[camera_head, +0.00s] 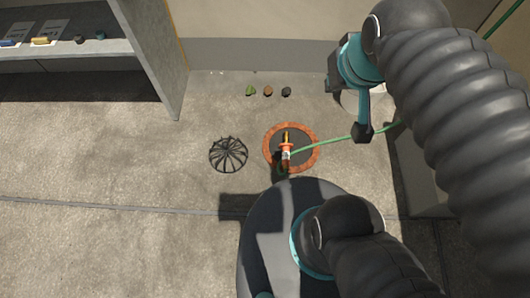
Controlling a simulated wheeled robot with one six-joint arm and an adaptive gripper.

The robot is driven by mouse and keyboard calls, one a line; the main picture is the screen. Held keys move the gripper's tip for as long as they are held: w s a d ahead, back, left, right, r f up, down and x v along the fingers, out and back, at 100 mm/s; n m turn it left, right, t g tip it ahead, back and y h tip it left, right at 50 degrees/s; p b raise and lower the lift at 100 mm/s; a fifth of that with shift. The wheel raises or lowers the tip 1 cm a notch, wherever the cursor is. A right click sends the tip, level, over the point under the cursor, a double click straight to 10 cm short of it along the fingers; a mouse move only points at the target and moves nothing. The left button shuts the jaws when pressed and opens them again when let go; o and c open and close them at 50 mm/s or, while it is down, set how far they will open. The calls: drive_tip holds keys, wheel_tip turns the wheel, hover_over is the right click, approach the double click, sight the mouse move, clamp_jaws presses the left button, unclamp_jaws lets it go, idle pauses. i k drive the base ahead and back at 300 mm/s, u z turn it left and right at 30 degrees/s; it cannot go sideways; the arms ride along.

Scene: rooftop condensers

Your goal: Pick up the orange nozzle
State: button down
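The orange nozzle (286,152) is in the head view, on a round dark disc with an orange-red rim (313,154). A green hose (345,139) runs from the nozzle to the right, passes behind my arm's end, and shows again at the top right. My gripper (355,118) seems to be the teal and dark end of my arm, right of and above the nozzle in the picture, apart from it. Its fingers are seen at a poor angle, so I cannot tell if they are open. I see nothing held in it.
A black wire dome (229,155) lies left of the disc. Green, brown and dark lumps (268,91) lie near the back wall. A grey shelf (150,60) with small items stands at the upper left. The concrete floor (120,165) at left is clear.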

sight(286, 147)
drive_tip(key=z, duration=3.75)
drive_tip(key=k, duration=2.9)
drive_tip(key=u, duration=0.9)
drive_tip(key=i, duration=0.55)
